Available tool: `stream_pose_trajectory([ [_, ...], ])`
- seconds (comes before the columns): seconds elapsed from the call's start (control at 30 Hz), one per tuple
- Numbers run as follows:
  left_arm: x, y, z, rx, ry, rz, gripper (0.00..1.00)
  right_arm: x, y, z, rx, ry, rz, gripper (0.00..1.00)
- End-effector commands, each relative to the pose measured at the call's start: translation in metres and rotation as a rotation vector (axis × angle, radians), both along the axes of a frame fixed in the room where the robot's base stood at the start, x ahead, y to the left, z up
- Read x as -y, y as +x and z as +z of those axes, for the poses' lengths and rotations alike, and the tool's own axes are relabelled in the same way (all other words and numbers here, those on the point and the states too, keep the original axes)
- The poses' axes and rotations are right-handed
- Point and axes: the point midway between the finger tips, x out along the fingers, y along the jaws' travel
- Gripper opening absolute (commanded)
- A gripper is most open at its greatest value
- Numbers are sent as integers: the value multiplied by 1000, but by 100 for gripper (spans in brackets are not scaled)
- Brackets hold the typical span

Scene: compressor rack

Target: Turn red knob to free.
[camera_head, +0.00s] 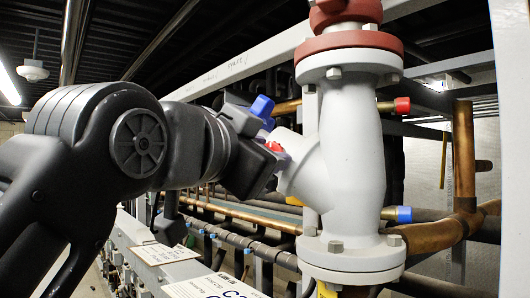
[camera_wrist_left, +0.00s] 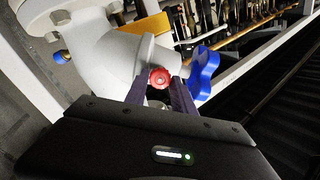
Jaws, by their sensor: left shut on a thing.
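The red knob (camera_wrist_left: 159,78) sits between the fingers of my left gripper (camera_wrist_left: 160,90) in the left wrist view, next to the light grey valve body (camera_wrist_left: 112,45). The gripper is shut on the knob. In the head view my left gripper (camera_head: 270,163) reaches in from the left to the valve's side port. Only a bit of the red knob (camera_head: 277,149) shows there, the rest being hidden by the gripper. The large grey valve (camera_head: 350,150) stands upright with red flanges at its top. My right gripper is in neither view.
A blue handle (camera_wrist_left: 205,68) is close beside the right finger in the wrist view; blue parts (camera_head: 262,106) also show above the gripper in the head view. Copper pipes (camera_head: 462,160) and a grey frame beam (camera_head: 240,65) surround the valve. White labels (camera_head: 163,253) lie below.

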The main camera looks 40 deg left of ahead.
Motion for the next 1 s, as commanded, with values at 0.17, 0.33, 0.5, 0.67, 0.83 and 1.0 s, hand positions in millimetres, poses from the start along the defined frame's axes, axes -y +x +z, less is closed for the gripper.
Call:
stream_pose_trajectory([
  [0.17, 0, 0, -1, -3, -2, -1, 34, 0, 0, 0, 0, 0, 0, 0],
  [0.33, 0, 0, -1, -2, 0, -1, 47, 0, 0, 0, 0, 0, 0, 0],
  [0.5, 0, 0, 0, -1, 0, 0, 52, 0, 0, 0, 0, 0, 0, 0],
  [0.67, 0, -1, 0, 0, 0, 0, 52, 0, 0, 0, 0, 0, 0, 0],
  [0.83, 3, -13, -1, 1, 1, -1, 52, 0, 0, -4, 0, 0, 0, 0],
  [1.0, 8, -40, -1, 2, 0, 0, 52, 0, 0, -10, 0, 0, 0, 0],
])
